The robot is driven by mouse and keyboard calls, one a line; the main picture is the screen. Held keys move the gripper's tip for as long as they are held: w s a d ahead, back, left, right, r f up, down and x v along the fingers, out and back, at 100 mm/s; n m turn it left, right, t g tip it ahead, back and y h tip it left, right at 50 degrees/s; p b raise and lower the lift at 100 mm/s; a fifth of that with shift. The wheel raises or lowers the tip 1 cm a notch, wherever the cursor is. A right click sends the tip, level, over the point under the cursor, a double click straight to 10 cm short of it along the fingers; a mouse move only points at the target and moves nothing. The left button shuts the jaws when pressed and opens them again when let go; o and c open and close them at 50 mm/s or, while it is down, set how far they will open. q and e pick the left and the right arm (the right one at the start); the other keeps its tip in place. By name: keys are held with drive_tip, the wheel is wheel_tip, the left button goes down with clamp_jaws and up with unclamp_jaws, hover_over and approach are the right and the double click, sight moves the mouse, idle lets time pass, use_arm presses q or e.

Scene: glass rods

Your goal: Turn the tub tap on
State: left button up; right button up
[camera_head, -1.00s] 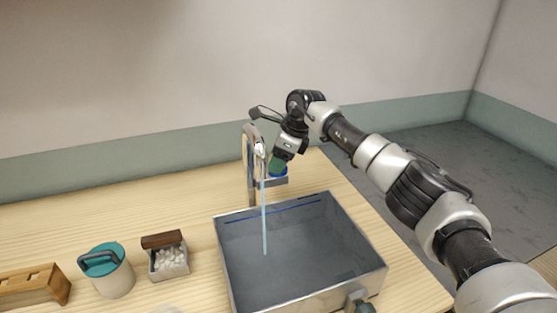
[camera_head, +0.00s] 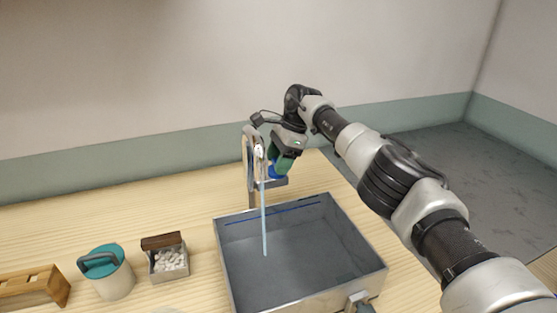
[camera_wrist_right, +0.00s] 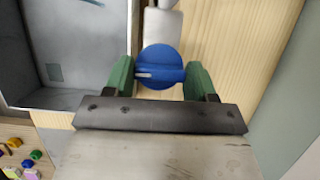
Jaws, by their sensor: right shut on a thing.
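The tap (camera_head: 250,165) stands at the back edge of the grey tub (camera_head: 220,260). Its blue knob (camera_head: 277,171) is partly hidden by my right gripper (camera_head: 281,168) in the head view. In the right wrist view the round blue knob (camera_wrist_right: 160,60) sits between the green fingers of my right gripper (camera_wrist_right: 160,82), which is shut on it. A pale mark on the knob points left in that view. A thin light-blue stream (camera_head: 264,215) runs from the spout down into the tub. My left gripper is not in view.
A jar with a teal lid (camera_head: 113,283), a small box of white pieces (camera_head: 172,262) and a wooden rack (camera_head: 38,288) stand left of the tub. A valve (camera_head: 358,299) sticks out of the tub's front. The table (camera_head: 120,210) behind the jar is clear.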

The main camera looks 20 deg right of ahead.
drive_tip(key=shift+r, duration=0.1)
drive_tip(key=o, duration=0.9)
drive_tip(key=shift+d+r, duration=0.2)
drive_tip(key=shift+r, duration=0.15)
drive_tip(key=v, duration=0.5)
drive_tip(key=shift+r, duration=0.1)
drive_tip(key=p+v, duration=0.3)
drive_tip(key=v, duration=0.1)
drive_tip(key=shift+d+r, duration=0.2)
drive_tip(key=shift+r, duration=0.15)
